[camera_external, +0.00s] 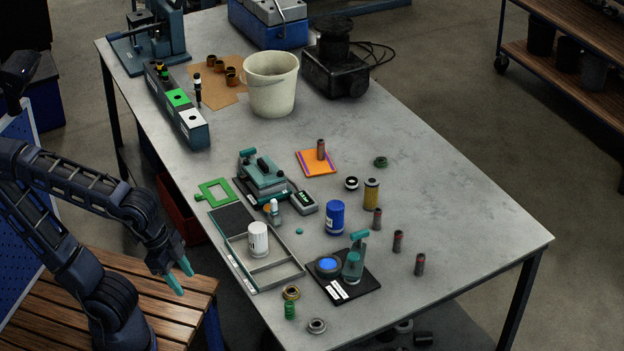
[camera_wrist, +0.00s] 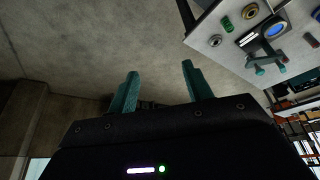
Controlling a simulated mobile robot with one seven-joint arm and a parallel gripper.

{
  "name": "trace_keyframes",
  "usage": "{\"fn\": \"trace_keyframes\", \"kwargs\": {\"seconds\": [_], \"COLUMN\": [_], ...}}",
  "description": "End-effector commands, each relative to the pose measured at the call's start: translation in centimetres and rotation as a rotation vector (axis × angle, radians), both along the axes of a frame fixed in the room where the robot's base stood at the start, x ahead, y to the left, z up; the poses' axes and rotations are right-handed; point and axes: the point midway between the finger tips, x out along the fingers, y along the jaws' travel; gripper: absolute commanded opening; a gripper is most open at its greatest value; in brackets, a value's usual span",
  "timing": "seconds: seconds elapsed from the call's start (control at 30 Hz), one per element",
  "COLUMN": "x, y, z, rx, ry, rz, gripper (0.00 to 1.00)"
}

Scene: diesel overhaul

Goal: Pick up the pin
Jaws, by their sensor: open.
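Several small brown-grey cylinders with reddish tops look like pins; I cannot tell which one is meant. One pin (camera_external: 321,149) stands upright on an orange pad (camera_external: 309,168). Three more stand in a row at the table's right front: a pin (camera_external: 377,219), a pin (camera_external: 398,241) and a pin (camera_external: 420,264). My gripper (camera_external: 181,276) is open and empty, left of the table near a wooden bench, well away from the pins. In the wrist view, the two teal fingers of my gripper (camera_wrist: 159,68) are spread with nothing between them.
A divided tray (camera_external: 283,272) holds a white jar (camera_external: 258,238) at the table's near left edge. A blue can (camera_external: 335,217), a yellow filter (camera_external: 371,193) and a black-based fixture (camera_external: 356,285) stand near the row of pins. The table's right side is clear.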

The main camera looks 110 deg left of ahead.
Motion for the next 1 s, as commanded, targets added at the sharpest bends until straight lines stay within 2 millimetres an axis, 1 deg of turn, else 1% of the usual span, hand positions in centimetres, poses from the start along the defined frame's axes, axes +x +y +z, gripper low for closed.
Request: {"fn": "trace_keyframes", "kwargs": {"seconds": [0.17,0.3,0.47,0.6,0.77,0.97,1.0], "x": [3.2,6.8,10.8,14.4,18.4,23.1,24.0], "y": [1.4,3.2,5.7,8.4,11.9,16.9,18.0], "z": [1.8,3.5,5.0,5.9,6.4,6.3,6.2], "rx": [-0.016,-0.033,-0.055,-0.072,-0.092,-0.117,-0.121], "ry": [0.023,0.046,0.069,0.091,0.114,0.141,0.147], "rz": [0.071,0.15,0.241,0.32,0.412,0.526,0.549], "gripper": [0.5,0.5,0.5,0.5,0.5,0.5,0.5]}}
